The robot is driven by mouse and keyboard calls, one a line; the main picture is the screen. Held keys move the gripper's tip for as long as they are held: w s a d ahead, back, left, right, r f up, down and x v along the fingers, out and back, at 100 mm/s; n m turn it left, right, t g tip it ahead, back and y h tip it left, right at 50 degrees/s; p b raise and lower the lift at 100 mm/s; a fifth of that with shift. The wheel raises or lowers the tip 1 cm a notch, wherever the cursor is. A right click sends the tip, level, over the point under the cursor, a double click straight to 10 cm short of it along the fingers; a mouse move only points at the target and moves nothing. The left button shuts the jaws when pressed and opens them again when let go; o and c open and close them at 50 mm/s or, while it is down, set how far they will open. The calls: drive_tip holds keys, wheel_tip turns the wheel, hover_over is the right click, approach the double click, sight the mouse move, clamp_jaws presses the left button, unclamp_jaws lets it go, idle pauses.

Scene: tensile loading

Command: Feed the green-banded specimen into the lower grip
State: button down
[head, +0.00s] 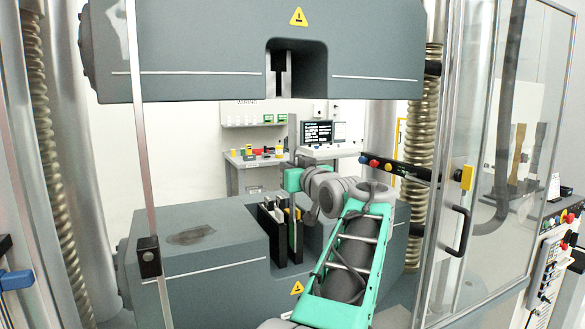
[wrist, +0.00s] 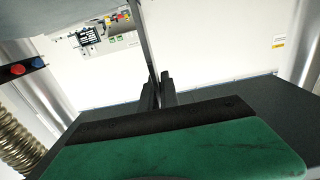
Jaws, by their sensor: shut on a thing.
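My gripper (head: 294,180) is at the end of my green arm, just above the lower grip (head: 274,235). It is shut on the specimen (head: 293,140), a thin grey bar standing roughly upright. The bar passes down beside the dark jaw blocks, with a greenish stretch low on it. I cannot tell whether its lower end is between the jaws or in front of them. In the wrist view the specimen (wrist: 147,45) slants down to two dark fingers (wrist: 158,92). Its lower end is hidden there.
The upper crosshead (head: 200,50) with its slotted upper grip (head: 281,75) hangs above. The lower block (head: 190,240) lies around the lower grip. A clear guard door (head: 500,140) stands at the right, and a thin metal post (head: 140,150) at the left.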

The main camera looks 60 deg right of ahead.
drive_tip(key=p+x, duration=0.5)
drive_tip(key=x, duration=0.7)
drive_tip(key=shift+w+p, duration=0.25)
drive_tip(key=shift+p, duration=0.05)
idle(0.3)
drive_tip(key=shift+d+f+b, duration=0.1)
drive_tip(key=shift+f+b, duration=0.2)
drive_tip(key=shift+b, duration=0.05)
idle(1.5)
